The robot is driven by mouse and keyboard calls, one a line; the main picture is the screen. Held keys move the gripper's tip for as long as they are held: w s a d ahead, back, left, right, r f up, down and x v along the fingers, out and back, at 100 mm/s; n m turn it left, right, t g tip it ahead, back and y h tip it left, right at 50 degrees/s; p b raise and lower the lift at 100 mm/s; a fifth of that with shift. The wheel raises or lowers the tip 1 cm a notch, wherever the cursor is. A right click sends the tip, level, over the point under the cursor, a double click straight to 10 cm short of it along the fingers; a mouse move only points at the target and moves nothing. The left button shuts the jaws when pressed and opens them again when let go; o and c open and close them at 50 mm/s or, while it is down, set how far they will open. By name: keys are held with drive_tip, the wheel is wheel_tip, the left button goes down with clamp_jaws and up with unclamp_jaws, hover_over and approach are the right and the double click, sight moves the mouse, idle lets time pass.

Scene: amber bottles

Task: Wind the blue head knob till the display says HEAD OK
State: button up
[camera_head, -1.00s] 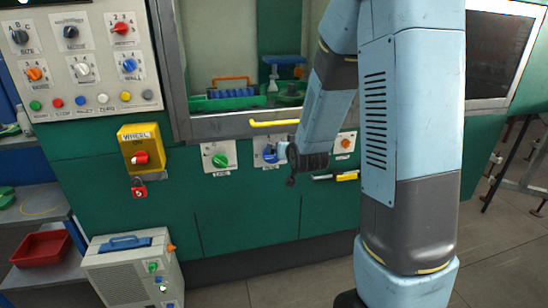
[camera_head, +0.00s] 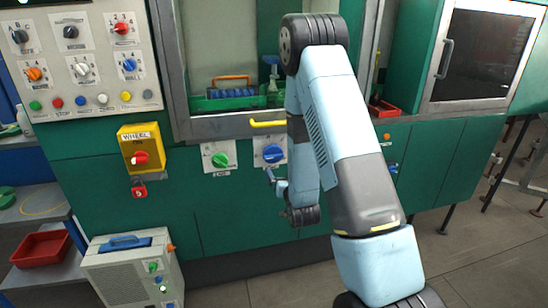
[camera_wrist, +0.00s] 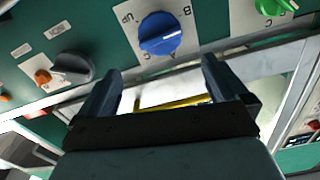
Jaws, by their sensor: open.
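The blue knob (camera_head: 273,153) sits on a white plate on the green machine front, right of a green knob. It also shows, pointing sideways, in the wrist view (camera_wrist: 160,33), with letters such as B and C around it. My gripper (camera_head: 271,177) is just below and in front of the knob. In the wrist view its two dark fingers (camera_wrist: 160,72) are apart, with nothing between them but the background, and the blue knob lies beyond their tips, not touched. No display text can be read.
A yellow handle bar (camera_head: 268,123) juts out above the blue knob. A yellow WHEEL box (camera_head: 141,148) with a red lock hangs further left. A grey unit (camera_head: 130,272) stands on the floor.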

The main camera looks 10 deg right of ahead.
sight(275, 157)
drive_tip(key=w, duration=1.3)
drive_tip(key=shift+w, duration=0.15)
drive_tip(key=c, duration=0.8)
drive_tip(key=shift+n, duration=1)
drive_tip(key=o, duration=0.8)
drive_tip(key=s, duration=1.3)
drive_tip(key=shift+s, duration=0.4)
